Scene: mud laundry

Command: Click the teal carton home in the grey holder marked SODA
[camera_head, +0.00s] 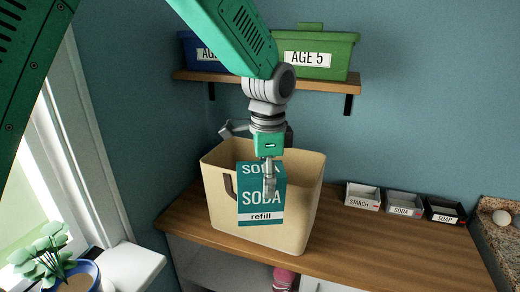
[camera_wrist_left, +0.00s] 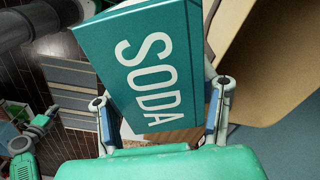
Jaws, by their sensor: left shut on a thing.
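The teal carton (camera_head: 261,208), lettered SODA refill, hangs upright in front of the beige bin. My left gripper (camera_head: 269,180) is shut on its top part, seen from above and behind it. In the left wrist view the carton (camera_wrist_left: 150,65) fills the space between the two fingers (camera_wrist_left: 160,115). The grey holder marked SODA (camera_head: 404,204) sits on the wooden counter to the right, between the STARCH and SODA neighbours' row, and looks empty. My right gripper is not seen in the head view.
A white STARCH holder (camera_head: 362,196) and a black SOAP holder (camera_head: 445,211) flank the grey one. The beige bin (camera_head: 307,195) stands on the counter (camera_head: 370,250) behind the carton. A shelf (camera_head: 300,82) with lidded boxes hangs above. The counter front is clear.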

